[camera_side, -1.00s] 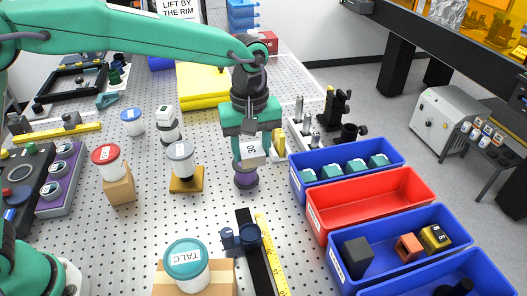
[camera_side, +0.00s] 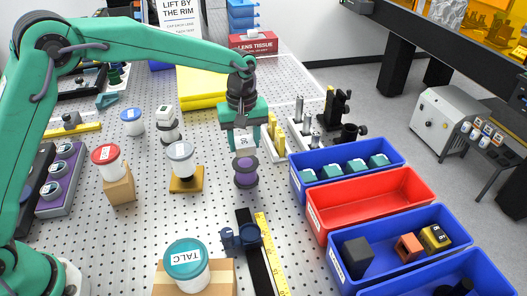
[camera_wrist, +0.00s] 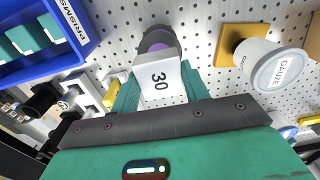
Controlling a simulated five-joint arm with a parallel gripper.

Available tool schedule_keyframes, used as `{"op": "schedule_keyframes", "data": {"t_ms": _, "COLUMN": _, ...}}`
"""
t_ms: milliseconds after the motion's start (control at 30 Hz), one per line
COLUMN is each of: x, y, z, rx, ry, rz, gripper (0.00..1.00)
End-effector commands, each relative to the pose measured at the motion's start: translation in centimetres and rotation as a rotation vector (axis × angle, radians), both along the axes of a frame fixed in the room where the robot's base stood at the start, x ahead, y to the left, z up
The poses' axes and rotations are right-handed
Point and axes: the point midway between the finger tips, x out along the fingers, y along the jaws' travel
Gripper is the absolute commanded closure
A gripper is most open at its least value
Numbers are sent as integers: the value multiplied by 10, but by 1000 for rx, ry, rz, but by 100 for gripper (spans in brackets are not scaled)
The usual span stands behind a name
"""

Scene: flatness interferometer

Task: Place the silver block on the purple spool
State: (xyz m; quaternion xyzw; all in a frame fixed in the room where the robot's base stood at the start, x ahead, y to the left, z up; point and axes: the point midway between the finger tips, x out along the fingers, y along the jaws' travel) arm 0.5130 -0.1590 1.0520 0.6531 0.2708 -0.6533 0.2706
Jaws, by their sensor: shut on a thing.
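The silver block (camera_side: 242,141), marked 30, is between the fingers of my gripper (camera_side: 241,146), which is shut on it. In the wrist view the block (camera_wrist: 162,80) is held between the green fingers. The purple spool (camera_side: 246,172), with dark grey flanges, stands upright on the perforated table. In the side view the block appears just above and slightly left of the spool's top, apart from it. In the wrist view the spool (camera_wrist: 155,42) shows beyond the block, which hides part of it. The exact height gap cannot be told.
A grey-lidded jar (camera_side: 181,160) on a yellow plate stands left of the spool. A blue bin (camera_side: 295,178) is to its right, with a red bin (camera_side: 318,222) in front. A dark rail with a blue clamp (camera_side: 242,238) lies nearer the camera.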

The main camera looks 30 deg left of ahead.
Motion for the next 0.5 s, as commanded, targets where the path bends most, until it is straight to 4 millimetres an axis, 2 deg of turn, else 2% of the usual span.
{"op": "schedule_keyframes", "data": {"t_ms": 133, "x": 0, "y": 0, "z": -6, "rx": 0, "ry": 0, "rz": 0, "gripper": 83}}
{"op": "schedule_keyframes", "data": {"t_ms": 400, "x": 0, "y": 0, "z": -35, "rx": 0, "ry": 0, "rz": 0, "gripper": 83}}
{"op": "schedule_keyframes", "data": {"t_ms": 500, "x": 0, "y": 0, "z": -39, "rx": 0, "ry": -1, "rz": 0, "gripper": 83}}
